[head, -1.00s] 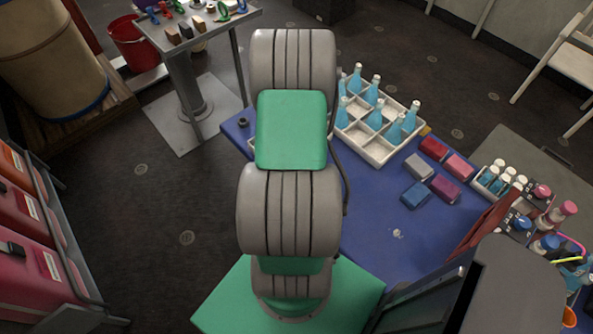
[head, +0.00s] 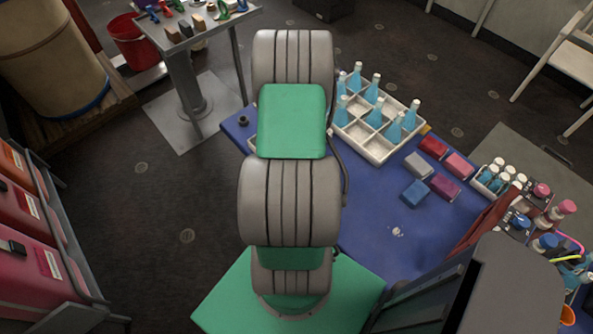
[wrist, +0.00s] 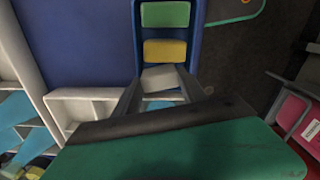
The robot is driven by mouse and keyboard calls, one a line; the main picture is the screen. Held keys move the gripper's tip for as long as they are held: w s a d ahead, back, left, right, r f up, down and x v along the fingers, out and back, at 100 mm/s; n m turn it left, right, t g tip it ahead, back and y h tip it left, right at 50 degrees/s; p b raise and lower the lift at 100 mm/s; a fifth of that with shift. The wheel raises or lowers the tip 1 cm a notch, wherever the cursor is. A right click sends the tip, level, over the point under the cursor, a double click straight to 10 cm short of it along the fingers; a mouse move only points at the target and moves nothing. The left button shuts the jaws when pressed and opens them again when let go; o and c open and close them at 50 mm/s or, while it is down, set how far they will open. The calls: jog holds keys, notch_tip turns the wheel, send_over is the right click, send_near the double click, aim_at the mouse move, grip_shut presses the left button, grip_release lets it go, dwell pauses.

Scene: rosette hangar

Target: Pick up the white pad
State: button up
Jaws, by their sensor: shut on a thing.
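In the wrist view, my gripper (wrist: 160,90) has its two dark fingers closed on the sides of a white pad (wrist: 161,78). The pad is over the lower part of a narrow blue tray (wrist: 137,35), in line with a yellow pad (wrist: 165,51) and a green pad (wrist: 165,14) in the tray. I cannot tell whether the white pad is clear of the tray floor. A light blue patch shows just below it, between the fingers. In the head view my arm hides the gripper and this tray.
A white compartment crate (head: 375,150) with blue bottles stands on the blue table (head: 370,225). Several loose pads, including a pale grey one (head: 418,165), lie right of it. A bottle rack (head: 500,180) is farther right. The table's middle front is mostly clear.

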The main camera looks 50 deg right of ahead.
jog(key=c, duration=0.4)
jog(key=shift+o, duration=0.2)
jog(key=shift+r, duration=0.1)
jog(key=shift+r, duration=0.25)
notch_tip(320, 180, up, 2)
jog(key=shift+r+b, duration=0.1)
jog(key=shift+b, duration=0.5)
jog(key=s+a+r+b, duration=0.1)
jog(key=s+a+r, duration=0.3)
jog(key=a+r, duration=0.6)
jog(key=a, duration=0.3)
jog(key=shift+a, duration=0.2)
